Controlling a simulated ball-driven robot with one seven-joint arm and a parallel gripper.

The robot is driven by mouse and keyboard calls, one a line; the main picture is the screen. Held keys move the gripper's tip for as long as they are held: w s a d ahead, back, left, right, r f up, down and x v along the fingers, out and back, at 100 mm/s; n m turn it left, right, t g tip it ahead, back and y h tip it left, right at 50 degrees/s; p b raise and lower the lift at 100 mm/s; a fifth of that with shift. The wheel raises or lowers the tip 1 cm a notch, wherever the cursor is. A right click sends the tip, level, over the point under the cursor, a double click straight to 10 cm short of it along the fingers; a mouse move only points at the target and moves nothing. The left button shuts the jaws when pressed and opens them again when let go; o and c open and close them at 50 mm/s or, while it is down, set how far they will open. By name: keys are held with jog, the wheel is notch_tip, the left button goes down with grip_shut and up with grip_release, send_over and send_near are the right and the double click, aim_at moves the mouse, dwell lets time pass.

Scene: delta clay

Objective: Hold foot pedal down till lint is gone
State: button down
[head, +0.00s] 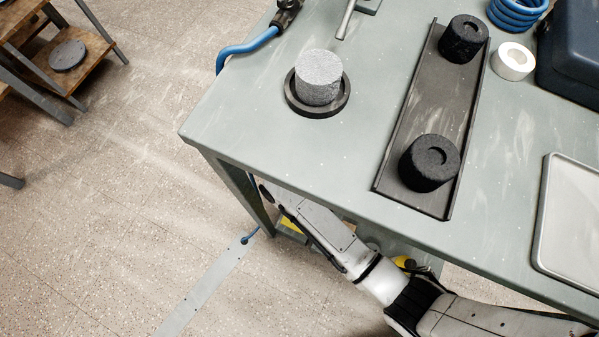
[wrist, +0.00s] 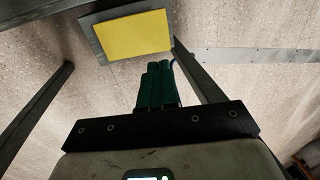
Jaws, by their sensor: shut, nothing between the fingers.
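The foot pedal is a yellow plate in a grey frame (wrist: 135,36) on the floor. It fills the top of the wrist view, and a yellow sliver of it (head: 291,224) shows below the table edge in the head view. My gripper (wrist: 158,65) has its green fingers together, with nothing between them. The fingertips appear just at the pedal's near edge; I cannot tell whether they touch it. In the head view my arm reaches under the table and hides the gripper. A pale grey, speckled cylinder (head: 318,72) stands in a dark ring (head: 291,103) on the table.
The table (head: 255,140) overhangs my arm, and its legs stand near the pedal. A blue hose (head: 245,48) joins a dark fitting above the ring. Two dark cylinders stand in a long tray (head: 410,125). A flat grey strip (head: 205,286) crosses the floor; open floor lies left.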

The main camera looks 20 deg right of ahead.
dwell(0.3)
jog(key=f+b, duration=0.2)
jog(key=f, duration=0.2)
jog(key=s+a+f+b, duration=0.1)
jog(key=f+b, duration=0.2)
jog(key=f, duration=0.2)
jog(key=f+b, duration=0.3)
jog(key=f, duration=0.2)
jog(key=shift+s+a, duration=0.25)
